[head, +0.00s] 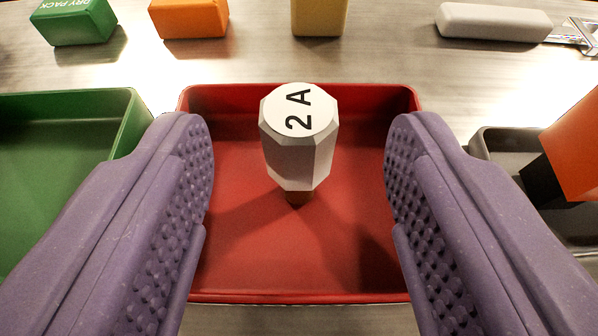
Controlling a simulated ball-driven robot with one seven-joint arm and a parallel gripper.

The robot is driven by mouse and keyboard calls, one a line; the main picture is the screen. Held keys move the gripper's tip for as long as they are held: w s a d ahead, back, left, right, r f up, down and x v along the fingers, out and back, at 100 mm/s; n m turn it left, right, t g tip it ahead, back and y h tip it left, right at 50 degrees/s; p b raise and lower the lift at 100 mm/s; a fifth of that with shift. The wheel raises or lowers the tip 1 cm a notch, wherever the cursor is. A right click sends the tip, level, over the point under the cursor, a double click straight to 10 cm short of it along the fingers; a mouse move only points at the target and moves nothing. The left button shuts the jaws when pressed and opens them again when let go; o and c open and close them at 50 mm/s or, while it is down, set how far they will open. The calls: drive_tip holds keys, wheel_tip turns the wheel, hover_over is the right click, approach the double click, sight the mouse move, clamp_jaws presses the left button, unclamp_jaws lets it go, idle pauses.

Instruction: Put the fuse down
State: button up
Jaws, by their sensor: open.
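The fuse (298,160) is a pale faceted body with a white cap marked "2 A" and a brownish lower end. It stands roughly upright inside the red tray (230,285), a little above the picture's middle. My gripper (299,160) is open, with one purple studded finger on each side of the fuse. Clear gaps show between both fingers and the fuse. The fuse's lower end is mostly hidden under its body, so its contact with the tray floor is hard to see.
A green tray (125,120) is at the left. A dark grey tray (490,145) with an orange and black object (575,150) is at the right. Behind are a green box (75,22), an orange block (190,17), a yellow block (319,17) and a grey-handled tool (495,21).

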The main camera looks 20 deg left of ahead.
drive_tip(key=p+v, duration=0.1)
drive_tip(key=v, duration=0.7)
drive_tip(key=shift+p, duration=0.3)
drive_tip(key=shift+r, duration=0.1)
